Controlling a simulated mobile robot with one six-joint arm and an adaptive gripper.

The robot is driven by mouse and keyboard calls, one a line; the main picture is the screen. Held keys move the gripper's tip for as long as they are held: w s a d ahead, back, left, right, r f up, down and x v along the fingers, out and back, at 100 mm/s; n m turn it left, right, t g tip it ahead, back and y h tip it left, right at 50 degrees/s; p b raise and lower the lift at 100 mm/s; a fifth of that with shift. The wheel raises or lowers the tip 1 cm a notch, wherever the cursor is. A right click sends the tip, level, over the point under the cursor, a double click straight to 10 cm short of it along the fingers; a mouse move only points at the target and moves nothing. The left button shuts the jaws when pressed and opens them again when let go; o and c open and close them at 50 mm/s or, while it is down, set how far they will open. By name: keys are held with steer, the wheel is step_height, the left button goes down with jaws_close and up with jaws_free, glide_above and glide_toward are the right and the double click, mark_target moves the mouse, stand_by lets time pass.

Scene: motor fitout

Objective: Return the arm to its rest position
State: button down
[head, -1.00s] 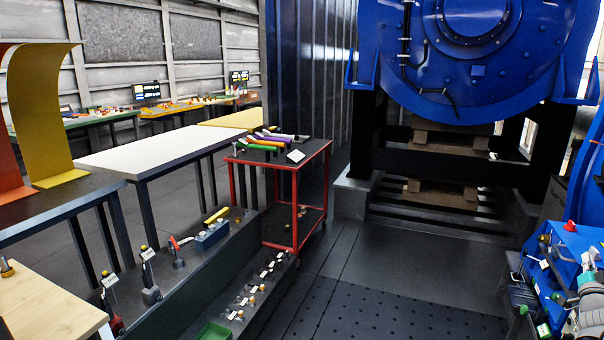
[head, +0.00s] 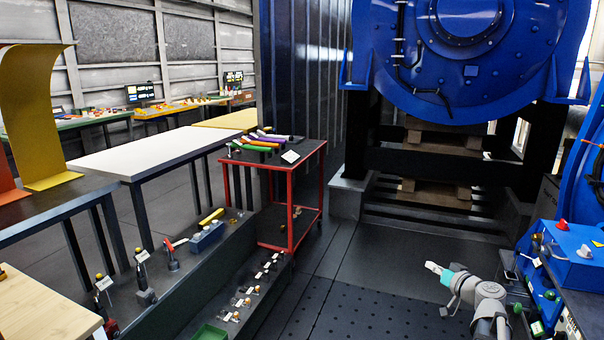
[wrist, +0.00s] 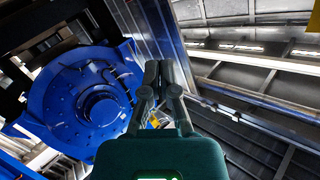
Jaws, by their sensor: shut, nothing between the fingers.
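My gripper (head: 434,267) is at the lower right in the head view, at the end of my pale arm, above the dark floor. In the wrist view my gripper (wrist: 158,68) points toward the upper wall and the big blue motor. Its fingers are together and nothing is held between them. In the head view the gripper is clear of the bench at the right, with open floor around it.
A blue bench unit (head: 575,250) with fittings stands close to the right of my arm. A red cart (head: 322,165) with coloured tools stands left of centre. The blue motor (head: 470,75) rests on a dark frame behind. The floor (head: 390,270) between is clear.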

steer(key=s+a+f+n+g, duration=0.1)
steer(key=s+a+f+g, duration=0.3)
steer(key=a, duration=0.5)
steer(key=s+a+f+n+g, duration=0.1)
steer(key=s+a+f+g, duration=0.1)
steer(key=a+f+g, duration=0.55)
steer(key=s+a+f+m+g+h, duration=0.1)
steer(key=s+a+f+g+h, duration=0.15)
steer(key=s, duration=0.35)
steer(key=s+a+f+m+g+h, duration=0.1)
steer(key=s+a+h, duration=0.25)
steer(key=s, duration=0.35)
step_height(320, 180, up, 23)
steer(key=p, duration=2.4)
steer(key=shift+w+a, duration=0.25)
steer(key=shift+w, duration=0.05)
steer(key=shift+r, duration=0.1)
steer(key=shift+d, duration=0.1)
